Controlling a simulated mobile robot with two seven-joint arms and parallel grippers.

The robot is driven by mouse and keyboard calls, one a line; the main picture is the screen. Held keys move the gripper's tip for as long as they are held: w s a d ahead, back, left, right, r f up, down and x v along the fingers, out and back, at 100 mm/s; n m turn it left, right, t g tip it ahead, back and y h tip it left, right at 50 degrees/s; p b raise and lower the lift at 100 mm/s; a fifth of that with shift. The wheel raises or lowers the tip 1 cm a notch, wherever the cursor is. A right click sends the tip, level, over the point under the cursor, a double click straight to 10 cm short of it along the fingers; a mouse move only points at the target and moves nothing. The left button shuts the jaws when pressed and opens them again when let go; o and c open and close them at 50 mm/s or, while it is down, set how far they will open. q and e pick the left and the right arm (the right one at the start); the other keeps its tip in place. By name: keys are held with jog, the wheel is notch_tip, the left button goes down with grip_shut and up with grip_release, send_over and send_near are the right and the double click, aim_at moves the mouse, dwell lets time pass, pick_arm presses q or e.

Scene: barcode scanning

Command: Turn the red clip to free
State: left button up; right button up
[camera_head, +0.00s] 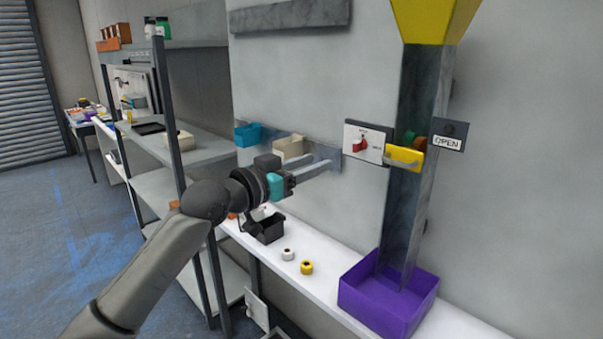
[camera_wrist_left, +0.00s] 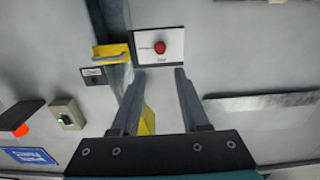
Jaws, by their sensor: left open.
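The red clip (camera_head: 360,145) sits on a white panel with a dark edge (camera_head: 376,153), mounted on the wall left of the metal chute. In the left wrist view the red clip (camera_wrist_left: 160,47) shows as a round knob on the white panel (camera_wrist_left: 146,58), ahead of the fingertips. The lettering is too small to read. My left gripper (camera_head: 335,160) is open and empty, its fingers pointing right, short of the panel. In the left wrist view its two fingers (camera_wrist_left: 158,72) are spread below the panel. My right gripper is not in view.
A yellow handle (camera_head: 404,157) and an OPEN sign (camera_head: 448,142) are at the metal chute (camera_head: 412,210). A purple bin (camera_head: 385,306) stands beneath it. A black bin (camera_head: 265,230) stands left.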

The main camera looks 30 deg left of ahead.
pick_arm(q)
jog(key=shift+v, duration=1.15)
jog(key=a+f+n+g+y+b, duration=0.2)
jog(key=a+f+y+b, duration=0.1)
jog(key=f, duration=1.5)
jog(key=a+f+n+g+y+b, duration=0.2)
jog(key=a+f+b, duration=0.2)
jog(key=f, duration=1.5)
jog(key=s+f+g+y+b, duration=0.1)
jog(key=s+f+g+b, duration=0.4)
jog(key=f, duration=1.3)
jog(key=s+d+f+g+b, duration=0.1)
jog(key=s+d+f, duration=0.1)
jog(key=s+f, duration=0.75)
jog(key=s+d+f+g+b, duration=0.1)
jog(key=s+d+f, duration=0.1)
jog(key=s+f, duration=0.75)
jog(key=s+d+f+m+g+b, duration=0.1)
jog(key=s+d+f, duration=0.2)
jog(key=s, duration=0.5)
jog(key=s+d+f+m+g+b, duration=0.1)
jog(key=s+d+f+g, duration=0.1)
jog(key=s+f, duration=0.4)
jog(key=s+d+f+g+b, duration=0.1)
jog(key=s+d+f+g, duration=0.1)
jog(key=s, duration=0.9)
notch_tip(320, 180, down, 3)
jog(key=shift+d+r+m, duration=0.15)
jog(key=shift+d+m, duration=0.25)
jog(key=shift+d, duration=0.5)
